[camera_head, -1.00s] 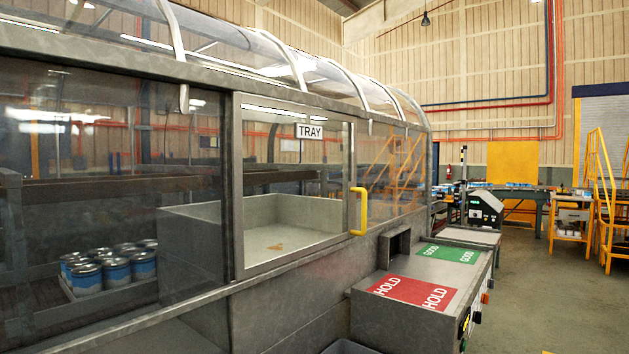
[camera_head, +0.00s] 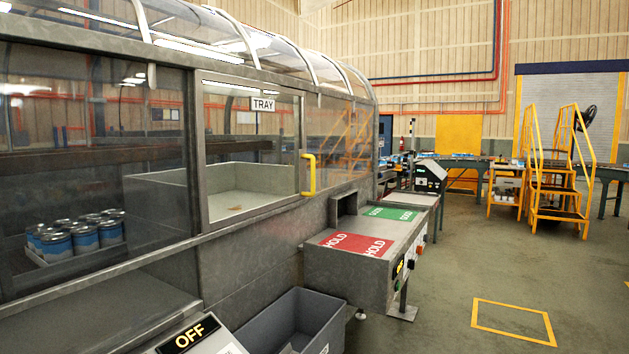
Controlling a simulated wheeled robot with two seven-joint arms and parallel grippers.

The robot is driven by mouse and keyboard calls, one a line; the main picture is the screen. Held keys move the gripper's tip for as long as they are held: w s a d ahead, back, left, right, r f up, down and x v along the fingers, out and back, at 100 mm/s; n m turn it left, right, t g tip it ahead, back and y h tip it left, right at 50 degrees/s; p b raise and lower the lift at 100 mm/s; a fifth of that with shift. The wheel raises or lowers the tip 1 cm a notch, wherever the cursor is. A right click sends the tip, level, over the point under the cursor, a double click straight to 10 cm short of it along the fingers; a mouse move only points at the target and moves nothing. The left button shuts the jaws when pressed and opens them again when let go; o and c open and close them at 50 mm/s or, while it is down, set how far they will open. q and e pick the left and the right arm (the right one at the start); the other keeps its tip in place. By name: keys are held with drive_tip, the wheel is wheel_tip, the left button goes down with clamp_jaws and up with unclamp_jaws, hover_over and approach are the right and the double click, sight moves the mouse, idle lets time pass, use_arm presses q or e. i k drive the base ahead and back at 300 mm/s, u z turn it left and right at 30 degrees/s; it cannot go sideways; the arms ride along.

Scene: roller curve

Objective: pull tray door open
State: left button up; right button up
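The tray door (camera_head: 252,152) is a clear pane in a grey metal frame, marked by a white TRAY sign (camera_head: 263,105). It looks shut in the side of the glazed enclosure. Its yellow handle (camera_head: 309,173) stands upright at the door's right edge. Neither of my grippers shows in the head view.
A red HOLD and green GOOD counter (camera_head: 352,243) juts out right of the door. A grey bin (camera_head: 292,322) and an OFF panel (camera_head: 192,336) stand below. Blue cans (camera_head: 84,238) sit behind glass at left. Open floor (camera_head: 450,275) lies to the right, with yellow steps (camera_head: 560,170) beyond.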

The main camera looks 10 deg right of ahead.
sight(257, 104)
drive_tip(key=u, duration=0.2)
drive_tip(key=k, duration=0.45)
drive_tip(key=z, duration=1.15)
drive_tip(key=i, duration=1.65)
drive_tip(key=u, duration=1.15)
drive_tip(key=i, duration=0.8)
drive_tip(key=u, duration=0.75)
